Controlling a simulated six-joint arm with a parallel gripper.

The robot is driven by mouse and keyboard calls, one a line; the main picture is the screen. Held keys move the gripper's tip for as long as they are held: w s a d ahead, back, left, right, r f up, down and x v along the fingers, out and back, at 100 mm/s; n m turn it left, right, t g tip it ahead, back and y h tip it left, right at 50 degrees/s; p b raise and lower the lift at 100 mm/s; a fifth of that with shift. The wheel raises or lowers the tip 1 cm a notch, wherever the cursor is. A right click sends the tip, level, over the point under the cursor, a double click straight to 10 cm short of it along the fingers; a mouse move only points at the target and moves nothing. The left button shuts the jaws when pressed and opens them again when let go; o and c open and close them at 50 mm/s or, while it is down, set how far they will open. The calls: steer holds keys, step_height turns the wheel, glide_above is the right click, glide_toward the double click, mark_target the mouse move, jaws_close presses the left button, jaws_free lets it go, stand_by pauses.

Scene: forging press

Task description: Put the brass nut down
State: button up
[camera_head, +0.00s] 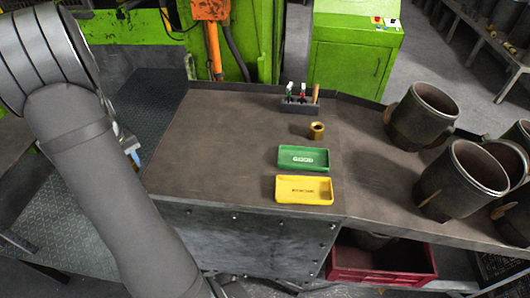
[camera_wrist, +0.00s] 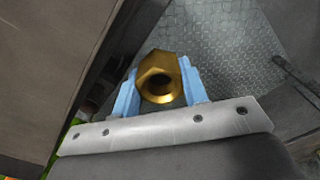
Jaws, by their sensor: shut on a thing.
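The brass nut (camera_wrist: 157,66) is hexagonal with a round bore, and it sits between the blue fingers of my gripper (camera_wrist: 160,80) in the wrist view. My gripper is shut on it, with a finger on each side. Behind the nut is a grey tread-plate surface, apart from it. In the head view my arm hides most of the gripper, and only a blue and white bit (camera_head: 135,157) shows left of the table. The nut cannot be seen there. The brown table (camera_head: 215,140) has a green tray (camera_head: 303,169) and a yellow tray (camera_head: 284,197) with unreadable labels.
Another brass piece (camera_head: 317,130) stands on the table behind the green tray. A small tool holder (camera_head: 299,107) is at the back. Several large metal cylinders (camera_head: 422,115) stand at the right. The table's left half is clear. A red bin (camera_head: 383,277) is below.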

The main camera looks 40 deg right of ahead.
steer(key=s+d+r, duration=0.2)
steer(key=d, duration=0.3)
steer(key=s+d+r+m, duration=0.1)
steer(key=s+d+r, duration=0.2)
steer(key=d, duration=0.3)
steer(key=s+d+r+m, duration=0.1)
steer(key=s+d+r, duration=0.1)
steer(key=d, duration=0.3)
steer(key=shift+s+d+r, duration=0.2)
steer(key=shift+s+d, duration=0.05)
steer(key=shift+s, duration=0.05)
steer(key=s+d+r+m, duration=0.35)
steer(key=s+d, duration=0.55)
steer(key=d, duration=0.3)
steer(key=s+d+r+m, duration=0.2)
steer(key=s+d+m, duration=0.3)
steer(key=s, duration=0.7)
steer(key=s+d+r+m, duration=0.25)
steer(key=s+d, duration=0.35)
steer(key=s, duration=0.5)
glide_above(291, 159)
steer(key=shift+m, duration=0.3)
step_height(291, 159, down, 7)
steer(key=shift+f, duration=2.05)
steer(key=shift+f, duration=0.15)
